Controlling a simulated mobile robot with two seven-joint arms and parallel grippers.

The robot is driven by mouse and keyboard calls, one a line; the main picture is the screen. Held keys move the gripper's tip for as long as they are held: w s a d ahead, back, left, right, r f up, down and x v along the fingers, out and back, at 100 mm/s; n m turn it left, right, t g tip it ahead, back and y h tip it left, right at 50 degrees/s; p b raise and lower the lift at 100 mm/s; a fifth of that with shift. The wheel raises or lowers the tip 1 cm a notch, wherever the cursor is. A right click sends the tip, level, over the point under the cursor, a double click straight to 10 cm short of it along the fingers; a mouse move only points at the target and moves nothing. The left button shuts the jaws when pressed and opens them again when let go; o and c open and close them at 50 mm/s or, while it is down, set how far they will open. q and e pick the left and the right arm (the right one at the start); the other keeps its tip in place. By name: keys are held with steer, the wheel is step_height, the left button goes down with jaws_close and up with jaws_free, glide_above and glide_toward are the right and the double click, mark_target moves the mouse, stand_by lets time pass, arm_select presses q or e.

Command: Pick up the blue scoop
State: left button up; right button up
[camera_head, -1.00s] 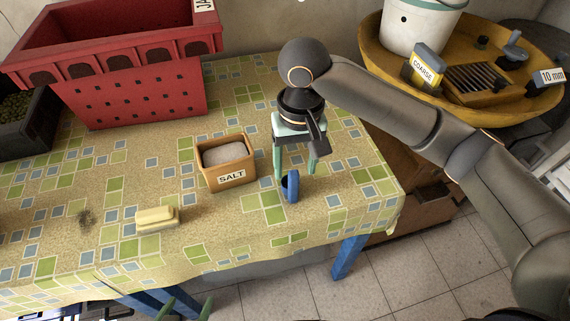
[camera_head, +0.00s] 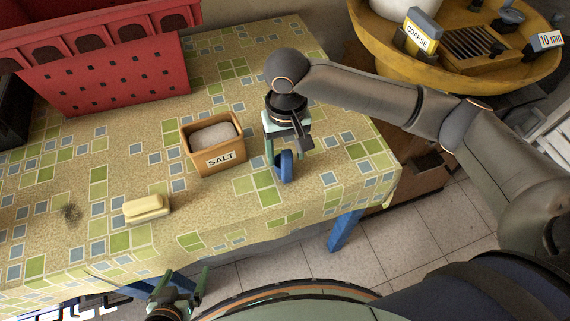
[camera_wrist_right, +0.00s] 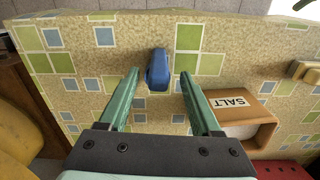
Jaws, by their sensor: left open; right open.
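The blue scoop (camera_head: 286,167) rests on the patterned tablecloth, to the right of the salt box. In the right wrist view the scoop (camera_wrist_right: 158,70) lies ahead of and roughly between the open fingertips. My right gripper (camera_head: 286,160) is above and close around it in the head view, with its fingers (camera_wrist_right: 158,77) apart and nothing held. The head view partly hides how far the fingers reach beside the scoop. My left gripper (camera_head: 181,281) is low at the front edge of the table, open and empty.
A wooden box (camera_head: 222,168) labelled SALT stands just left of the scoop. A yellow block (camera_head: 147,208) lies further left. A red crate (camera_head: 112,77) fills the back left. A yellow round tray (camera_head: 450,74) stands beyond the table at right. The cloth in front of the scoop is clear.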

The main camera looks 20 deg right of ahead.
step_height(320, 180, down, 3)
steer(key=shift+d+f, duration=0.15)
steer(key=shift+c, duration=0.2)
jaws_close()
stand_by(0.3)
